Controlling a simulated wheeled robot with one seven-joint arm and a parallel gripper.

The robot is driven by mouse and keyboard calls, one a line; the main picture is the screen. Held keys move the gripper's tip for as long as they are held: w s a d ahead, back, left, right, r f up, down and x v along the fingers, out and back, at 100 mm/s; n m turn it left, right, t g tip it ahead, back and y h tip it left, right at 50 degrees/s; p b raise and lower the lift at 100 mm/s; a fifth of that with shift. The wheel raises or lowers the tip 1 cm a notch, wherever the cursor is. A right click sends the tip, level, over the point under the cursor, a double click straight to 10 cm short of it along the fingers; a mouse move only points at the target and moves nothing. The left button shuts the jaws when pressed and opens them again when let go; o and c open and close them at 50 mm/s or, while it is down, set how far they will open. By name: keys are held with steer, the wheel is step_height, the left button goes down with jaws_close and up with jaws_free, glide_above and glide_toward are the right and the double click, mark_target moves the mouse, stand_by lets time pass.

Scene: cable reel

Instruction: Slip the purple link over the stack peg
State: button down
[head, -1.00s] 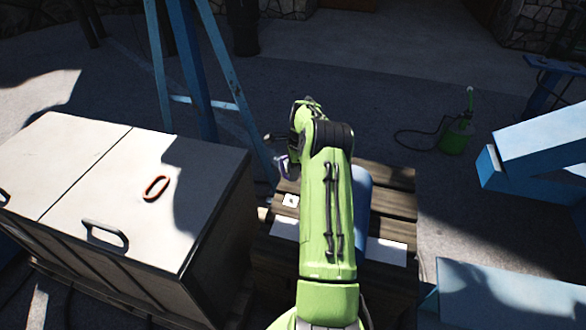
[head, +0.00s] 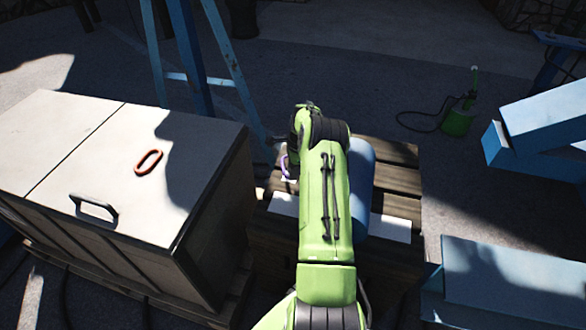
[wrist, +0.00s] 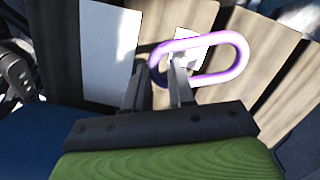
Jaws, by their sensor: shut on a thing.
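The purple link (wrist: 241,52) is a long oval ring, held by its left end in my gripper (wrist: 160,72) in the wrist view. My gripper is shut on it. The link lies over a small white card (wrist: 190,47) on the wooden slats, and the card shows through its opening. In the head view only a bit of the purple link (head: 284,166) shows at the left of my green arm, which hides most of my gripper. I cannot make out the stack peg for sure; the fingers cover part of the link's opening.
The slatted wooden top (head: 398,180) carries white sheets (head: 390,228) and a blue rounded object (head: 361,185) beside my arm. A pale chest (head: 75,150) with a red link (head: 148,162) on its lid stands at left. Blue beams (head: 540,135) stand at right.

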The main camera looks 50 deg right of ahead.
mark_target(293, 186)
steer(key=shift+f+b, duration=1.1)
steer(key=shift+f, duration=0.95)
steer(key=shift+f, duration=0.35)
steer(key=c, duration=0.9)
jaws_free()
steer(key=shift+o, duration=0.2)
step_height(293, 186, up, 16)
steer(key=s+d+p, duration=0.1)
steer(key=p, duration=0.4)
steer(key=shift+s+d+f, duration=0.25)
steer(key=shift+s+d, duration=0.05)
